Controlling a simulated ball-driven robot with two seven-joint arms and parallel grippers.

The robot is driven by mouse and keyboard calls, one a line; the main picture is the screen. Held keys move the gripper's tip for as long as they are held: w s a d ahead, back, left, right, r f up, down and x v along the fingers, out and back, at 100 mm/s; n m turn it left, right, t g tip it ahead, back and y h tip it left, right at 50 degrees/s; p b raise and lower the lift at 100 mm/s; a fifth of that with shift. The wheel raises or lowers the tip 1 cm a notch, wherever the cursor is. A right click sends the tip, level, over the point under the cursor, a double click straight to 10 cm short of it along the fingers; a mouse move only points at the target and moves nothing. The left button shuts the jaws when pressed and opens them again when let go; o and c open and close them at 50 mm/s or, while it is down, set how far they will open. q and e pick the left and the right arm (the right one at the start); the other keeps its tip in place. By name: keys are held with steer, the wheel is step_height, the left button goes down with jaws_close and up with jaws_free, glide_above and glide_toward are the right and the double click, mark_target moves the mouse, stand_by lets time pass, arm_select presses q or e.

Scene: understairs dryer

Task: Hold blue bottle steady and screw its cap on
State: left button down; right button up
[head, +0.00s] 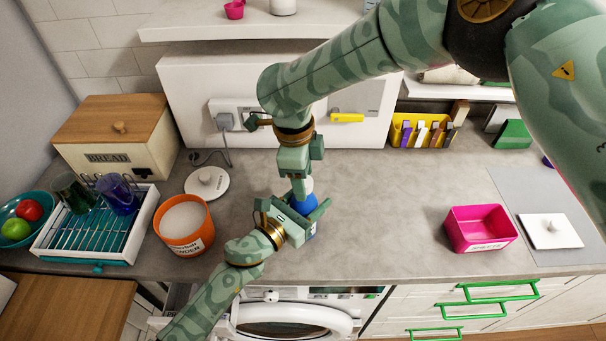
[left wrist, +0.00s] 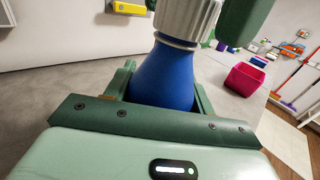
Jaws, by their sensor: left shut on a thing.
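The blue bottle (head: 303,206) stands upright near the counter's front edge, partly hidden by my arms. In the left wrist view its blue body (left wrist: 165,78) sits between the fingers of my left gripper (head: 300,211), which is shut on it. A white ribbed cap (left wrist: 187,17) is at the top of the bottle; a bit of white also shows in the head view (head: 308,184). Whether its thread is engaged is hidden. My right gripper (head: 299,186) points down from above at the cap. One green finger is right beside the cap in the left wrist view; its grip is unclear.
An orange powder tub (head: 187,226), a round white lid (head: 207,182) and a dish rack (head: 96,232) are to the left. A pink bin (head: 479,229) is to the right. The counter between bottle and bin is clear. A dryer (head: 290,318) is below the edge.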

steer(key=shift+r, duration=2.3)
steer(key=shift+c, duration=0.3)
